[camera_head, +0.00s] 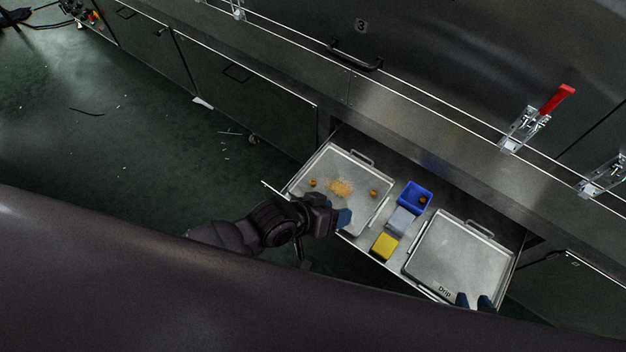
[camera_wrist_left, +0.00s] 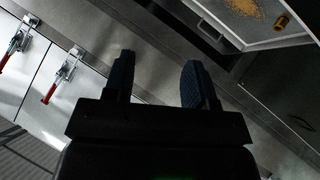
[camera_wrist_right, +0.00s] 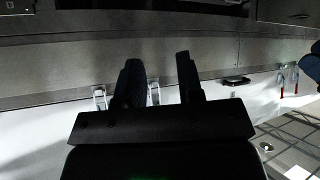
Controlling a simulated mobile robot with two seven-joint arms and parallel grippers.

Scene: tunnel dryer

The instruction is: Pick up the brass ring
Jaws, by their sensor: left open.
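Small brass-coloured pieces lie on the left metal tray (camera_head: 352,222): one at the left (camera_head: 313,183) and one at the right (camera_head: 374,193). Another brownish piece (camera_head: 422,199) is in the blue bin (camera_head: 408,190). They are too small to tell which is the brass ring. The left wrist view shows one short brass cylinder (camera_wrist_left: 282,21) near a tray edge. My left gripper (camera_head: 343,219) is over the tray's front right corner; its fingers are apart and empty (camera_wrist_left: 158,80). My right gripper (camera_head: 474,300) is at the front of the right tray, fingers apart and empty (camera_wrist_right: 158,80).
Tan crumbs (camera_head: 341,187) lie on the left tray. A grey block (camera_head: 401,221) and a yellow block (camera_head: 384,246) stand between the trays. The right tray (camera_head: 450,255), marked "Drip", is empty. A red-handled clamp (camera_head: 540,115) stands on the ledge behind the open drawer.

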